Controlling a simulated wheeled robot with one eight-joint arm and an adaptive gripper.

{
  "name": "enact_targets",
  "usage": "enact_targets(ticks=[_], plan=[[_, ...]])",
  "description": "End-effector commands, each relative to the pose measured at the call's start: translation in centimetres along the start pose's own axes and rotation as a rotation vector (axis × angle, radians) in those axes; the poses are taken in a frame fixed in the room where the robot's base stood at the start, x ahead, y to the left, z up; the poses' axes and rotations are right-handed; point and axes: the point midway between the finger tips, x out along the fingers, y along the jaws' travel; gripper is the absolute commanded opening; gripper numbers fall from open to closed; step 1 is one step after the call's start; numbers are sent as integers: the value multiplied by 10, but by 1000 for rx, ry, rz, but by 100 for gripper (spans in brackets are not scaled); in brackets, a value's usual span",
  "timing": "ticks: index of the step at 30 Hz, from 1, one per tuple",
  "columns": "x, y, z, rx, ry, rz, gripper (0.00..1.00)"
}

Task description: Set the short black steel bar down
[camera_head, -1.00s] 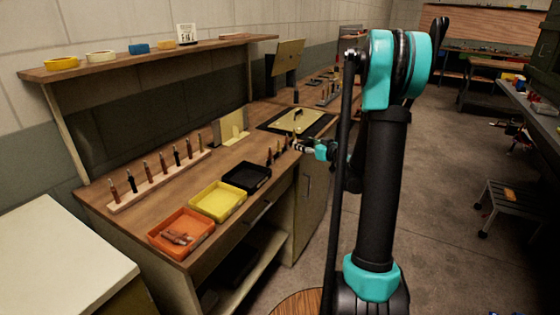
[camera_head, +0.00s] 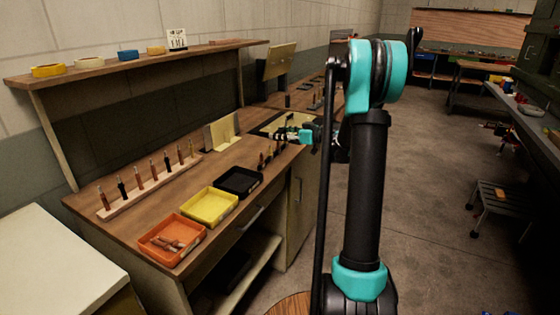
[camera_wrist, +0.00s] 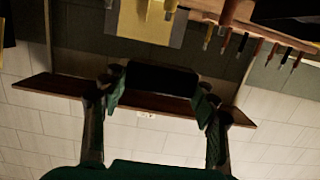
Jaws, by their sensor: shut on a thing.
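The short black steel bar (camera_wrist: 160,79) spans the two fingers of my gripper in the wrist view, its long side across the picture. My gripper (camera_head: 287,133) is shut on the bar. In the head view the gripper hangs over the back right part of the wooden workbench (camera_head: 150,220), by a dark mat with a yellow plate (camera_head: 275,123). The bar is too small there to make out clearly. I cannot tell how high it is above the bench.
Orange (camera_head: 172,240), yellow (camera_head: 210,206) and black (camera_head: 240,181) trays line the bench front. A wooden rack (camera_head: 150,188) holds several upright tools behind them. A cream angled plate (camera_head: 222,131) stands left of the gripper. A shelf (camera_head: 140,62) runs above.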

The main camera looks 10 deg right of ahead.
Motion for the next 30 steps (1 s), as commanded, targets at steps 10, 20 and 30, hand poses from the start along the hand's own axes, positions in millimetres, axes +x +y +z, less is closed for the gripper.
enact_targets(ticks=[10, 20, 30], plan=[[11, 0, 71, 1, 1, 0, 13], [14, 0, 95, 1, 1, 1, 13], [18, 0, 118, 1, 1, 1, 13]])
